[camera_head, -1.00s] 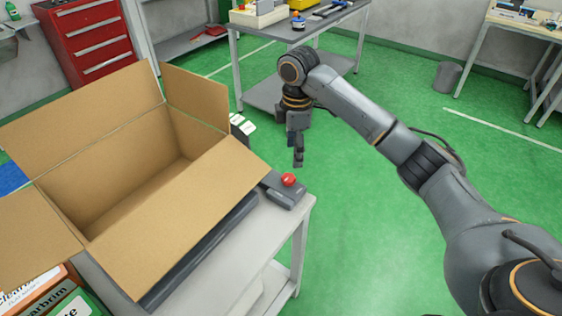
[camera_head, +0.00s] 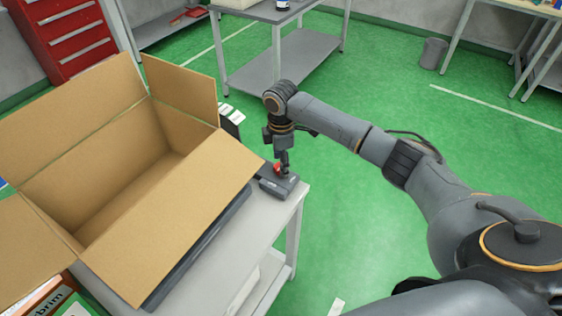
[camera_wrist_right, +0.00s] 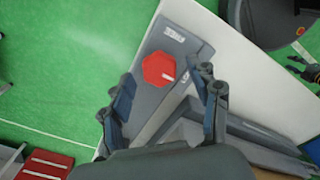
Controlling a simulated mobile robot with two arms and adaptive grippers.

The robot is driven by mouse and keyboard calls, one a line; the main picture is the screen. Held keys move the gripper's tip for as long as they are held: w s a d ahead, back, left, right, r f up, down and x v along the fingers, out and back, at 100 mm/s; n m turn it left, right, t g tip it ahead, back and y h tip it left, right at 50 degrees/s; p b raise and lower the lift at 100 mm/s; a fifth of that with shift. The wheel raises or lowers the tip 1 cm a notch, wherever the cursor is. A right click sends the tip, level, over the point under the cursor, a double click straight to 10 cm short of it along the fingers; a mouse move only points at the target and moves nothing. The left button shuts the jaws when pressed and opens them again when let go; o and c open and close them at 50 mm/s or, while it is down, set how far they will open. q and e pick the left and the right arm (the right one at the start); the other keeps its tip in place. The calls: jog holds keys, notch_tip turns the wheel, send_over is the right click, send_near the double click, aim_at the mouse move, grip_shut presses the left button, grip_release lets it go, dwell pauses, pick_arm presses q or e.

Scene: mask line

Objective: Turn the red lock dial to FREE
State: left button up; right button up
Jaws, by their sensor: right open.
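The red lock dial (camera_wrist_right: 159,69) is a red hexagonal knob on a grey box (camera_wrist_right: 190,38) with small white labels. In the head view the dial (camera_head: 278,168) shows partly behind my right gripper, and the grey box (camera_head: 283,186) sits at the table's corner. My right gripper (camera_wrist_right: 163,98) is open, its fingers apart, with the dial between and beyond the fingertips in the wrist view. In the head view my right gripper (camera_head: 284,163) points down at the dial. I cannot tell whether it touches. My left gripper is not in view.
A large open cardboard box (camera_head: 95,195) fills most of the light table (camera_head: 225,255), left of the dial. A dark flat bar lies along the box's near edge. Green floor (camera_head: 370,230) is open to the right. A grey workbench (camera_head: 270,60) stands behind.

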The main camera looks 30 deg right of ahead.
jog(key=shift+f, duration=0.45)
jog(key=c, duration=1.2)
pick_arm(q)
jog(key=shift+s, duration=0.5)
